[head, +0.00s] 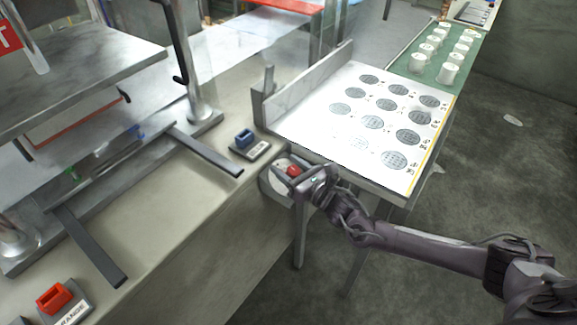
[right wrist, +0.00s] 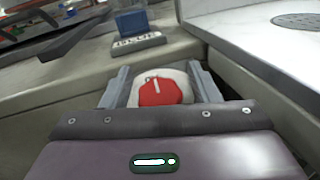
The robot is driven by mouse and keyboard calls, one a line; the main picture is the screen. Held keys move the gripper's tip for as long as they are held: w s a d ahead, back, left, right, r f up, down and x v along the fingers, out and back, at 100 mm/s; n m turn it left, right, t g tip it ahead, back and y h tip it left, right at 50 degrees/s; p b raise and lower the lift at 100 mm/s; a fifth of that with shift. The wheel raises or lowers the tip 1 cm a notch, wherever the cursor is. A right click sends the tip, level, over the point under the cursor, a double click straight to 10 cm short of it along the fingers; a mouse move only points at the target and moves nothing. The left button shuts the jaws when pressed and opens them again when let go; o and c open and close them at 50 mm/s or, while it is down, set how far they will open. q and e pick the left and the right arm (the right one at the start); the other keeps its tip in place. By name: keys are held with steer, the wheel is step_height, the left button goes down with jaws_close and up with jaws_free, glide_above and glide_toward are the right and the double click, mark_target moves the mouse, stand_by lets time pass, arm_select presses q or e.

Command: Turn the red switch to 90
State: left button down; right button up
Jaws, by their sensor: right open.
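The red switch (head: 293,170) is a round red knob on a white round base (head: 277,184), on the side of the bench below the white plate. In the right wrist view the red switch (right wrist: 160,92) shows a white pointer line near its top, roughly upright and slightly tilted. My right gripper (head: 288,171) is open at the switch. In the right wrist view its two fingers (right wrist: 161,85) stand on either side of the white base, with gaps beside the red knob. I cannot tell whether the fingertips touch anything. My left gripper is not in view.
A blue block on a labelled plate (head: 246,142) sits on the bench just left of the switch. A red block labelled RANGE (head: 55,297) is at the lower left. A white board with round grey discs (head: 350,130) lies behind. Black bars (head: 205,150) jut over the bench.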

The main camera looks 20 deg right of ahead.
steer(key=shift+c, duration=1.2)
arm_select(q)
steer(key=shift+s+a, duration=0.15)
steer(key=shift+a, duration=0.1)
arm_select(e)
steer(key=c, duration=0.7)
